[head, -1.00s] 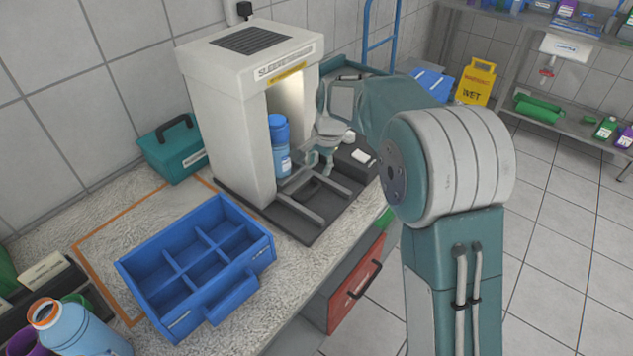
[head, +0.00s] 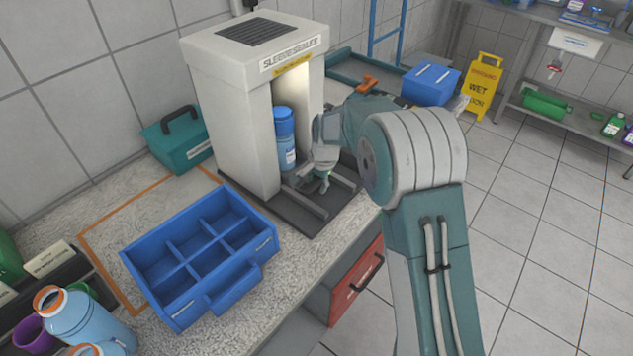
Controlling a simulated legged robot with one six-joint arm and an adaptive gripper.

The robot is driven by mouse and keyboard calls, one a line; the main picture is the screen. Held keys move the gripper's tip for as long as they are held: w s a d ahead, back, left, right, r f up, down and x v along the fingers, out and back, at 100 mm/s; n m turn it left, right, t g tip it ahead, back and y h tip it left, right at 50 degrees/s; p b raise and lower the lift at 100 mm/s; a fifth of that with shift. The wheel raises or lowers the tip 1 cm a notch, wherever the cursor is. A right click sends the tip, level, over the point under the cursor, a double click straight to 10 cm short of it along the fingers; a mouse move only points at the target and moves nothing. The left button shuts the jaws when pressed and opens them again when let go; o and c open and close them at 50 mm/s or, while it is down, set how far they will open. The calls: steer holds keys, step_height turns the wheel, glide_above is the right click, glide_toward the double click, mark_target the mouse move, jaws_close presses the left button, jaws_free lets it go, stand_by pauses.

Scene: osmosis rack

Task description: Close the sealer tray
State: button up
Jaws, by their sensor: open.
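The white sleeve sealer (head: 228,105) stands on the counter with its lit bay open to the front right. A blue bottle with a blue cap (head: 285,140) stands upright inside the bay. The dark sealer tray (head: 308,205) with raised rails extends out of the bay toward the counter's front edge. My gripper (head: 316,186) is low over the tray, in front of and right of the bottle, apart from it. It is open with nothing seen in it. Its fingertips are small and partly hidden, so I cannot tell whether they touch the tray.
A blue divided crate (head: 215,303) with empty compartments sits left of the tray. A teal box (head: 178,140) stands behind it. Blue bottles (head: 78,316) stand at the lower left. A red drawer (head: 355,282) is below the counter. A yellow wet-floor sign (head: 483,85) stands on the floor.

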mark_target(304, 177)
jaws_close()
steer(key=shift+w+a, duration=1.1)
steer(key=shift+a, duration=0.3)
steer(key=shift+r, duration=0.1)
steer(key=shift+c, duration=0.2)
jaws_free()
steer(key=shift+w, duration=0.1)
steer(key=shift+o, duration=0.2)
steer(key=shift+a, duration=0.2)
